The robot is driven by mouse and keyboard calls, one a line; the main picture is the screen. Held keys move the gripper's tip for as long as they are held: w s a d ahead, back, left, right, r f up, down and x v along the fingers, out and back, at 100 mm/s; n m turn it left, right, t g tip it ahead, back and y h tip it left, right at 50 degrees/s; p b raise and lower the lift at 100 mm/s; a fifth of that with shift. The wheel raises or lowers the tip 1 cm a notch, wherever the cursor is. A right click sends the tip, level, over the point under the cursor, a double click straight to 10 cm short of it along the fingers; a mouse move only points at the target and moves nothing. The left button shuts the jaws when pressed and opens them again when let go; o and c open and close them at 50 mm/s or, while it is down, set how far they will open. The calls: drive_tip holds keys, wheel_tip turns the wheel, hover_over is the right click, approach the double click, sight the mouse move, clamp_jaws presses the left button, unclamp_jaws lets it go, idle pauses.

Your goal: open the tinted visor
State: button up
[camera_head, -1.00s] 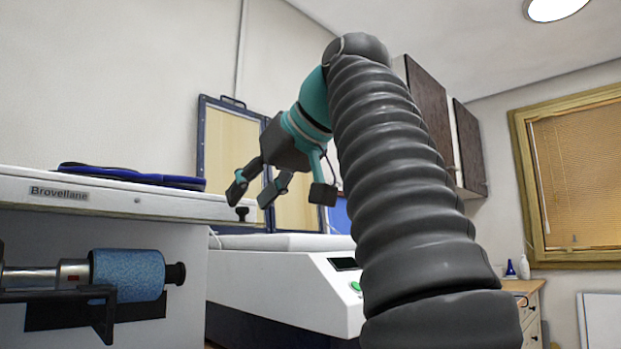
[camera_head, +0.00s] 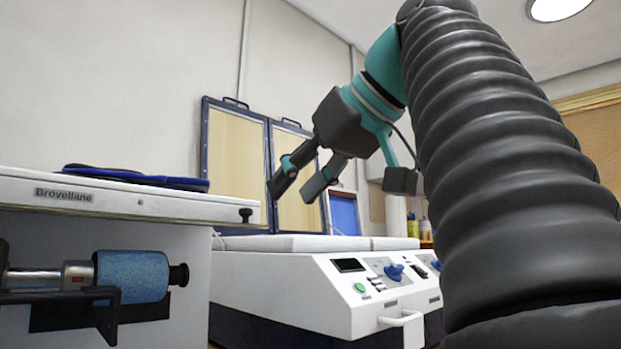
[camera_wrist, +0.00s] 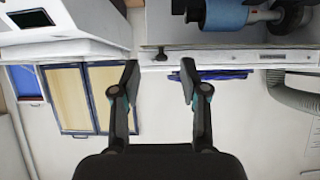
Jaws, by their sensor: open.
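I cannot make out a tinted visor for certain in either view. My gripper (camera_head: 301,190) is open and empty, in the air in front of two tall blue-framed panels with pale yellow faces, the left one (camera_head: 235,150) and the right one (camera_head: 298,165). In the wrist view my gripper (camera_wrist: 160,68) has its two dark fingers spread, with nothing between them. A white cabinet (camera_head: 150,204) marked Brovellane is at the left, with a black knob (camera_head: 246,215) at its right end. My gripper is apart from all of these.
A blue abrasive-looking roller (camera_head: 132,277) sits on a shaft under the cabinet's top. A dark blue flat item (camera_head: 135,178) lies on that top. A white machine (camera_head: 290,283) with a green button (camera_head: 360,288) and blue knob (camera_head: 395,271) stands behind. Air above the cabinet is clear.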

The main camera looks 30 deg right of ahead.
drive_tip(key=shift+s+d, duration=0.25)
drive_tip(key=shift+s, duration=0.6)
drive_tip(key=shift+s+d, duration=0.2)
drive_tip(key=shift+s, duration=0.6)
